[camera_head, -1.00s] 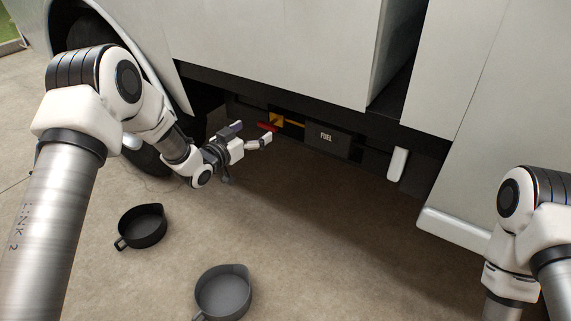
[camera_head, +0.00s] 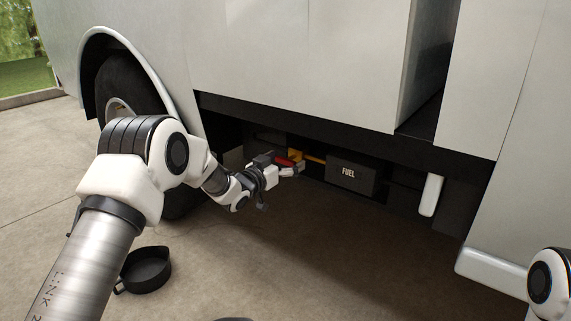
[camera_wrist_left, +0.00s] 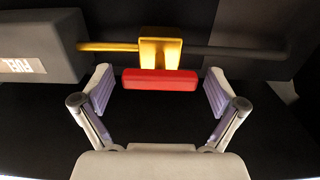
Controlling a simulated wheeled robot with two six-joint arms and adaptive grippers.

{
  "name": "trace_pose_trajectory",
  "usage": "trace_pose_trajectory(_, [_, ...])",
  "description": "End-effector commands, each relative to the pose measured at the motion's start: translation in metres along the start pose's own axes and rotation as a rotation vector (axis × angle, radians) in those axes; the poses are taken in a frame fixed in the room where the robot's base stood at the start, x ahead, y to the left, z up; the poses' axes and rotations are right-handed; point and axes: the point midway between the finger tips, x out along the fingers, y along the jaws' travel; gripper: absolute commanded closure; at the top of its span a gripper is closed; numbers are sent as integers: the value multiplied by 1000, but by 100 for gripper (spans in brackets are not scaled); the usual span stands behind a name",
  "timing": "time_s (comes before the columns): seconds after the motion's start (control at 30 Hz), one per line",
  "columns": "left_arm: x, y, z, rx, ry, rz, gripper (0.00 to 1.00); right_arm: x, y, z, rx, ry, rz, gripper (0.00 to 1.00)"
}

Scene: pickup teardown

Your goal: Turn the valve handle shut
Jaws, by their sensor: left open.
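The red valve handle (camera_wrist_left: 160,79) lies crosswise in front of the brass valve body (camera_wrist_left: 152,54) in the left wrist view. It also shows under the truck in the head view (camera_head: 284,160), beside the yellow valve body (camera_head: 295,154). My left gripper (camera_wrist_left: 160,92) is open, with one finger at each end of the red handle and a small gap at each side. In the head view my left gripper (camera_head: 283,164) is at the handle and partly covers it. My right gripper is outside the views; only part of my right arm shows at the right edge.
A black box marked FUEL (camera_head: 351,174) is right of the valve, joined by a brass pipe. The truck's lower body panel (camera_head: 310,60) overhangs the valve. A black pan (camera_head: 147,269) stands on the concrete floor. The floor below the valve is clear.

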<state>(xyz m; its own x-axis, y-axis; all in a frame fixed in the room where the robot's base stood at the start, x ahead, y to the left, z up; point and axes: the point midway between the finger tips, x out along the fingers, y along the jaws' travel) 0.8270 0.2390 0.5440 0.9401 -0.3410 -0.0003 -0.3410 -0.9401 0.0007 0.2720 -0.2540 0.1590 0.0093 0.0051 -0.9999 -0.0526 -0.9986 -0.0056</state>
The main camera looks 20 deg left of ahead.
Motion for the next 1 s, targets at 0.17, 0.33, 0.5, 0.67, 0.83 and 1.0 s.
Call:
trace_pose_trajectory(0.17, [0,0,0,0,0,0,50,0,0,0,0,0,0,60])
trace_pose_trajectory(0.33, [0,0,0,0,0,0,65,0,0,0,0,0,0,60])
trace_pose_trajectory(0.5, [0,0,-1,9,1,0,65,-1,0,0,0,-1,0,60])
trace_pose_trajectory(0.67, [0,0,-2,46,1,0,65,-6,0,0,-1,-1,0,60])
trace_pose_trajectory(0.83, [0,0,-3,129,2,0,65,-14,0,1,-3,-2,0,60])
trace_pose_trajectory(1.0, [0,1,-4,257,1,0,65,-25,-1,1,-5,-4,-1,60])
